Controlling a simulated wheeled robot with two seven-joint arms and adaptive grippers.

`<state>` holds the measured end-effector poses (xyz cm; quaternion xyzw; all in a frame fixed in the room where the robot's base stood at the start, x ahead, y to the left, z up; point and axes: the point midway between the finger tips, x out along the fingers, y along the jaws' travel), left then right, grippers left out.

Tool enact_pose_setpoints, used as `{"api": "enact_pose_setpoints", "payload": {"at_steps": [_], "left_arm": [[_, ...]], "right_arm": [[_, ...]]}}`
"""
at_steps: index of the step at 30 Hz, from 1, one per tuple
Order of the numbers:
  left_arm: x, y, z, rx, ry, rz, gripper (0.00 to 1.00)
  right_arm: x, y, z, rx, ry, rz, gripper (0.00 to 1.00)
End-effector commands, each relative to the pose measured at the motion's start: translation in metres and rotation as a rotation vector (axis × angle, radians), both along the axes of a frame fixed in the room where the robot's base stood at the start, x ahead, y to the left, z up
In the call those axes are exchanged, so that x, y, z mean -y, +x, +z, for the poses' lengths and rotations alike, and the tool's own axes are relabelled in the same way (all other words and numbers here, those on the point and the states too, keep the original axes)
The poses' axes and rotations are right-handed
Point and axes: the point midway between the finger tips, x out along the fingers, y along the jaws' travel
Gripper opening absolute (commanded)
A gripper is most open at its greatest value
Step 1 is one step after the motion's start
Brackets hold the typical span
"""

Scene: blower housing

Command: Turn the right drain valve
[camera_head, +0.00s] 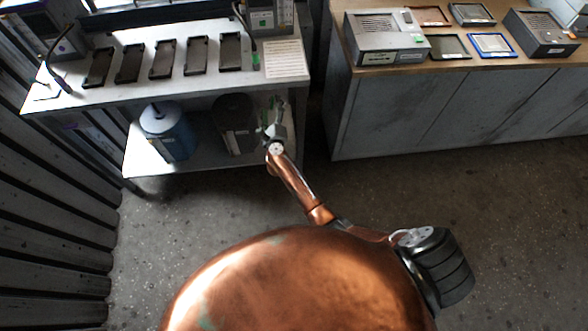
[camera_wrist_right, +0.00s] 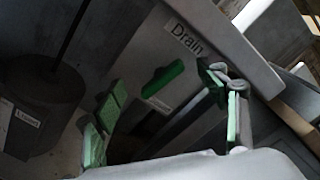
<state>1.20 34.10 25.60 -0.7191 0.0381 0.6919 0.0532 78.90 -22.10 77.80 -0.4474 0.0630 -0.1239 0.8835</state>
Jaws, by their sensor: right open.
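The drain valve shows in the right wrist view as a green handle (camera_wrist_right: 162,78), tilted, below a label reading "Drain". A second, smaller label sits under the handle. My right gripper (camera_wrist_right: 160,98) is open, its green-padded fingers on either side of the handle in the picture. I cannot tell whether either finger touches it. In the head view my right gripper (camera_head: 274,122) is at the right end of the workbench, near the lower shelf. The valve is not clearly visible there. My left gripper is not in view.
A workbench (camera_head: 125,95) carries several dark trays. On its lower shelf stand a blue container (camera_head: 166,135) and a dark container (camera_head: 234,125), left of my right gripper. A grey cabinet (camera_head: 420,110) with devices on top stands at right. Floor between (camera_head: 315,145) is clear.

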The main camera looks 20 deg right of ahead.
Motion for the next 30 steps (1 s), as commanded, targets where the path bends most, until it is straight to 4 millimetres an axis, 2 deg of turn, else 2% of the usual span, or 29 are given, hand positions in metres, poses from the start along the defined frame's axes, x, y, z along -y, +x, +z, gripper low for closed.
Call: {"api": "enact_pose_setpoints", "payload": {"at_steps": [1,9,23,26,30], "left_arm": [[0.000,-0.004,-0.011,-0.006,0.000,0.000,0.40],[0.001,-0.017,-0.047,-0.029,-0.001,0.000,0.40],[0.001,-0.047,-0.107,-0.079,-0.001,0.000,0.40],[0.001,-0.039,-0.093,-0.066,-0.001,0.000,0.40],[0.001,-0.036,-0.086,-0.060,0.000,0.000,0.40]], "right_arm": [[0.002,0.000,-0.006,0.020,0.069,-0.001,0.67],[0.002,-0.001,-0.007,0.125,0.440,0.000,0.67],[0.004,-0.001,-0.007,0.257,0.905,-0.001,0.67],[-0.002,-0.022,0.003,0.259,0.908,-0.002,0.67],[-0.009,-0.047,0.005,0.260,0.906,-0.001,0.67]]}}
